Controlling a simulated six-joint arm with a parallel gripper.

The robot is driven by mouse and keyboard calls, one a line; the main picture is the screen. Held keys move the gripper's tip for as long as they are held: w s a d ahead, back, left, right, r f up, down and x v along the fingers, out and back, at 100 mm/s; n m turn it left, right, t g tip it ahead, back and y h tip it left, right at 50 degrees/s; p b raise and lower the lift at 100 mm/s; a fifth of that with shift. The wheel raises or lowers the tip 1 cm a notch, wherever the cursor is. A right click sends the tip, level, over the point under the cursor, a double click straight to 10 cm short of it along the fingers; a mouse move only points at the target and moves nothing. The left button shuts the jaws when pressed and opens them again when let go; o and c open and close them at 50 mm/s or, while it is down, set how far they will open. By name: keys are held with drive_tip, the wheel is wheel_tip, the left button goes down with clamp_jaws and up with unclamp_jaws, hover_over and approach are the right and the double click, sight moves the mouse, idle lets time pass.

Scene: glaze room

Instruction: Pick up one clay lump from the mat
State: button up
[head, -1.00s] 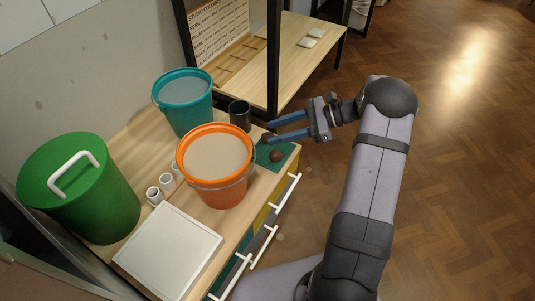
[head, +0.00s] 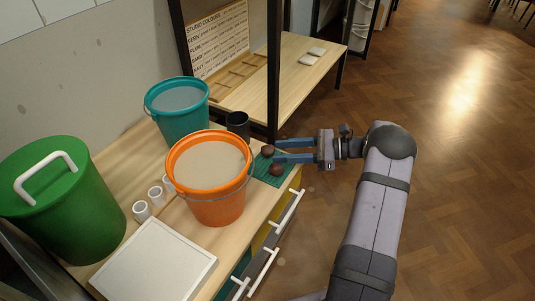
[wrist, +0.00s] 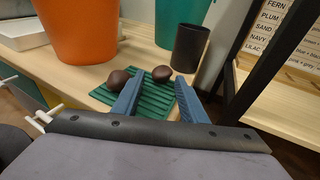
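Two dark brown clay lumps rest on a ribbed green mat (head: 264,176) (wrist: 152,101). The far lump (head: 267,151) lies just beyond my fingertips; in the wrist view this lump (wrist: 162,74) shows ahead, between the fingers. The near lump (head: 277,169) sits beside the lower finger; in the wrist view it (wrist: 118,79) is left of the left finger, partly behind it. My gripper (head: 277,151) is open and empty, its blue fingers reaching over the mat from the right. It also shows in the wrist view (wrist: 158,78). I cannot tell the fingers' exact height above the mat.
An orange bucket (head: 218,207) stands close left of the mat, and a dark cup (head: 238,124) stands behind it. A teal bucket (head: 181,122), white cups (head: 142,210) and a green lidded bin (head: 65,215) are farther left. A black shelf post (head: 273,70) rises behind.

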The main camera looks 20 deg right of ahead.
sight(267, 151)
drive_tip(key=shift+b+x, duration=1.7)
drive_tip(key=shift+x, duration=0.5)
drive_tip(key=shift+w+a+f, duration=0.1)
drive_tip(key=shift+w+a, duration=0.3)
drive_tip(key=shift+c, duration=0.4)
drive_tip(key=c, duration=0.7)
